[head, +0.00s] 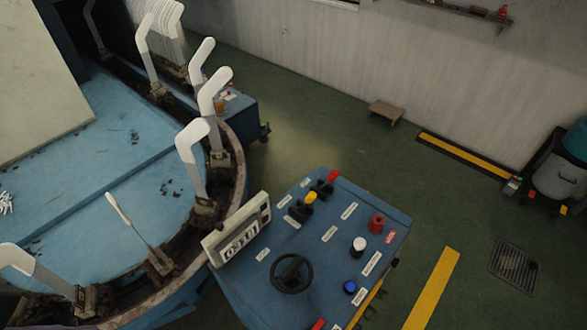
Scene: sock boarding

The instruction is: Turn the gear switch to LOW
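A blue control panel (325,255) stands at the lower middle of the head view. Near its top edge are two black lever switches, one with a yellow tip (311,197) and one with a red tip (332,176). White labels lie beside them, too small to read, so I cannot tell which control is the gear switch or its setting. The panel also carries a black handwheel (292,273), a white knob (359,244), a blue button (350,287), a red button (376,223) and a display box (238,230). Neither of my grippers is in view.
Left of the panel, a blue round machine (130,210) carries several upright white foot-shaped boards (190,150) along its rim, close to the display. Green floor (330,120) is open behind the panel. A small step (386,112) and a grey bin (558,178) stand farther off.

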